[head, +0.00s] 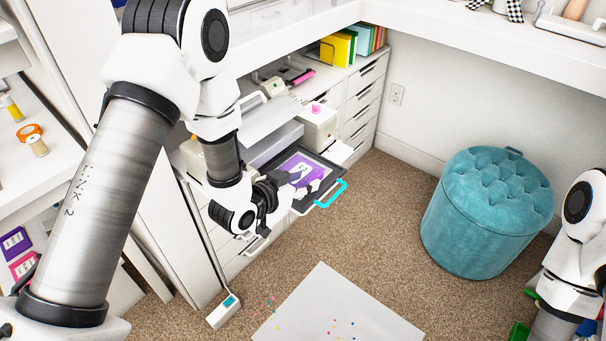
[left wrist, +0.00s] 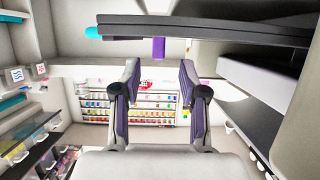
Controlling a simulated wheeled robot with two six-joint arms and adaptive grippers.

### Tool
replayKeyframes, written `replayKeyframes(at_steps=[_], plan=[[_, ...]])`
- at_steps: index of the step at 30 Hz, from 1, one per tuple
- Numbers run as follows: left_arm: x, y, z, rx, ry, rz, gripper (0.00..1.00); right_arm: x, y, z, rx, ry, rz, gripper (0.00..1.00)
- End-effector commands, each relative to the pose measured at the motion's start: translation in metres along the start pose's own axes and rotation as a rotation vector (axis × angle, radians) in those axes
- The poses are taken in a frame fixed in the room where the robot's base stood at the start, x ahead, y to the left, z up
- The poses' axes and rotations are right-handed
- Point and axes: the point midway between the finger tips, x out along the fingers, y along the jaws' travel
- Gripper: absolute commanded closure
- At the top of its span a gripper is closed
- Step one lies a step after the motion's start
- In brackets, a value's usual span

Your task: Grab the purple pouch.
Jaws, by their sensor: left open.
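A flat purple piece with a white design, seemingly the purple pouch (head: 318,169), lies on a dark tray (head: 333,178) with a turquoise handle (head: 331,194). My left gripper (head: 294,184) is at the tray's near side in the head view, partly hiding the tray and purple piece. In the left wrist view my left gripper (left wrist: 160,82) is open, with nothing between its fingers. There a small purple part (left wrist: 158,48) hangs below the dark slab overhead, just above and beyond the fingertips. Contact cannot be told. My right gripper is out of view.
A purple packet (head: 15,243) and a pink packet (head: 24,266) sit on the left shelf. White drawers (head: 362,100) and a white countertop stand behind the tray. A teal tufted stool (head: 486,212) stands right. Carpet in the middle is open, with a white sheet (head: 340,310).

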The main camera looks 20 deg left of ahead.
Motion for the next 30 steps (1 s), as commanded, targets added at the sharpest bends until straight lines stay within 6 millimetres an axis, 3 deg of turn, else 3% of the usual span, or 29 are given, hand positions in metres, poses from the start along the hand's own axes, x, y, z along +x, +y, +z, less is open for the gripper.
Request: replayKeyframes(at_steps=[3,6,12,14,16,30], plan=[[0.024,0.003,-0.001,0.003,0.000,0.001,0.57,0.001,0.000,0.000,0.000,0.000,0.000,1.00],[0.035,0.002,0.000,0.001,-0.002,0.000,0.57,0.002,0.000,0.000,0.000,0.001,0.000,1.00],[0.036,0.002,0.000,-0.001,-0.002,0.000,0.57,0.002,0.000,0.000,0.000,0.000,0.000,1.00],[0.036,0.002,0.000,-0.001,-0.002,0.000,0.75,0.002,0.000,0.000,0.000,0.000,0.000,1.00],[0.036,0.002,0.000,-0.001,-0.002,0.000,1.00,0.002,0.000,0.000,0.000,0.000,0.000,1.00],[0.035,0.002,-0.004,-0.001,-0.001,-0.001,1.00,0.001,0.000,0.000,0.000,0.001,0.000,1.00]])
